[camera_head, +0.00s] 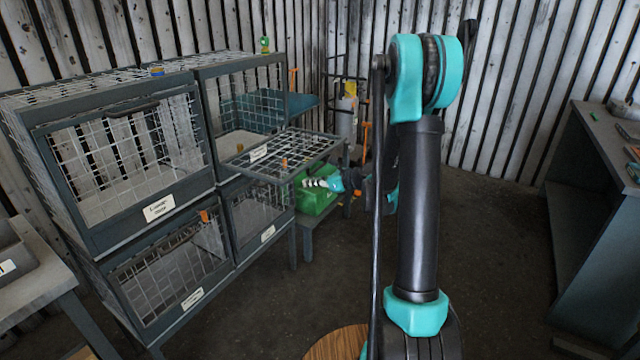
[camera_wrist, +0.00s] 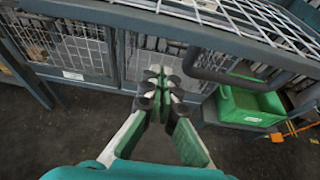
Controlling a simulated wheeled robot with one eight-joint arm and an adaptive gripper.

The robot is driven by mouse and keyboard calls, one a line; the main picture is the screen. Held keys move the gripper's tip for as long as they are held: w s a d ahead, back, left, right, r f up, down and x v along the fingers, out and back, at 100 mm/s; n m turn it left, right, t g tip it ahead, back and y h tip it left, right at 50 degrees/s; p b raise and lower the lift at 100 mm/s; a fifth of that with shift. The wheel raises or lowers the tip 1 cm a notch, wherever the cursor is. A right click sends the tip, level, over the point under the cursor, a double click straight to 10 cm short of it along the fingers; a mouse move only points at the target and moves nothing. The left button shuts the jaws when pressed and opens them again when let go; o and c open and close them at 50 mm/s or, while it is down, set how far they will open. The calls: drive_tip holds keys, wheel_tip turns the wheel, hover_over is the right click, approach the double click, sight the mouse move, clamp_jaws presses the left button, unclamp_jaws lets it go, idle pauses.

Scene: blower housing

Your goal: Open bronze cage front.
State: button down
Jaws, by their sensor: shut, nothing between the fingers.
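A dark metal rack of wire cages (camera_head: 128,235) stands on the left; its labels are too small to read, so I cannot tell which cage is bronze. The upper right cage (camera_head: 240,100) has its mesh front (camera_head: 310,146) folded down and out, nearly level. The upper left front (camera_head: 130,150) and both lower fronts look shut. My gripper (camera_head: 318,183) is shut and empty, just below the outer edge of the lowered front. In the wrist view my fingertips (camera_wrist: 160,85) are below that front's edge, left of its dark handle (camera_wrist: 230,76).
A green bin (camera_head: 316,198) stands on a low stand just beyond my gripper; it also shows in the wrist view (camera_wrist: 250,105). A workbench (camera_head: 600,170) is at the right. A grey table (camera_head: 35,285) is at the left edge. The middle floor is clear.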

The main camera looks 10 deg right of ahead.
drive_tip(key=shift+s+r, duration=0.15)
drive_tip(key=shift+r, duration=1.8)
drive_tip(key=shift+w+a+r, duration=0.1)
drive_tip(key=shift+r, duration=1.25)
drive_tip(key=shift+w+a+r, duration=0.1)
drive_tip(key=shift+r, duration=1.25)
